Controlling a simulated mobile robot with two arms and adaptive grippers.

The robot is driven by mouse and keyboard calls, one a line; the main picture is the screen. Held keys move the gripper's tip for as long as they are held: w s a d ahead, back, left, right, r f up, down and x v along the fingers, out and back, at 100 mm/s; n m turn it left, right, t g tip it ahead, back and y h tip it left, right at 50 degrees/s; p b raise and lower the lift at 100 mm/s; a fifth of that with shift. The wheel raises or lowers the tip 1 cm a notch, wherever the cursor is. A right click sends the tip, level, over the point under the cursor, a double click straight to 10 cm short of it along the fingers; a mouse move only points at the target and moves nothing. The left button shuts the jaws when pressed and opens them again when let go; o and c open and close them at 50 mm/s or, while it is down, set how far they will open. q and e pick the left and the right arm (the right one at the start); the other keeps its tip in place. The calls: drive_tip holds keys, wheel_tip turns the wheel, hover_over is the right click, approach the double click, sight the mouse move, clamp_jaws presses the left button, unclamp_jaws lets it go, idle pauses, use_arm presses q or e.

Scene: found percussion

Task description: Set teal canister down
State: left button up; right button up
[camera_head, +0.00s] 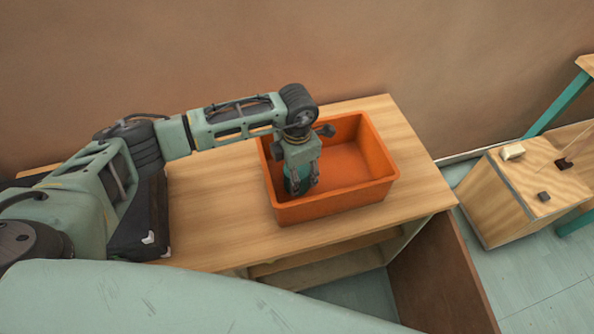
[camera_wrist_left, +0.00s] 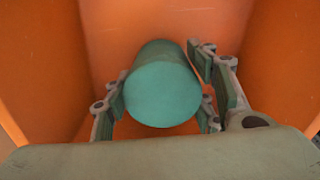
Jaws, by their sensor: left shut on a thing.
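The teal canister (camera_wrist_left: 163,92) is between the fingers of my left gripper (camera_wrist_left: 161,106), its round end facing the wrist camera. In the head view the canister (camera_head: 296,186) shows in part between the fingers of the left gripper (camera_head: 301,180), which points down into the orange bin (camera_head: 332,201). The gripper is shut on the canister, inside the bin near its left side. Whether the canister's underside touches the bin floor is hidden. My right gripper is not in view.
The bin stands on a wooden table (camera_head: 215,205); its right half is empty. A black case (camera_head: 150,225) lies at the table's left. A wooden box (camera_head: 500,195) with small blocks on top stands on the floor at right. A wall runs behind.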

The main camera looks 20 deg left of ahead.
use_arm(q)
drive_tip(key=shift+f, duration=0.15)
drive_tip(key=o, duration=1.4)
drive_tip(key=shift+c, duration=0.2)
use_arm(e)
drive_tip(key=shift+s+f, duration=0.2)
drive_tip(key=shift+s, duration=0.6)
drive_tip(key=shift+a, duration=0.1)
use_arm(q)
drive_tip(key=shift+r, duration=0.4)
wheel_tip(320, 180, up, 11)
drive_tip(key=shift+f+b, duration=0.2)
drive_tip(key=shift+b, duration=1)
drive_tip(key=shift+r, duration=0.5)
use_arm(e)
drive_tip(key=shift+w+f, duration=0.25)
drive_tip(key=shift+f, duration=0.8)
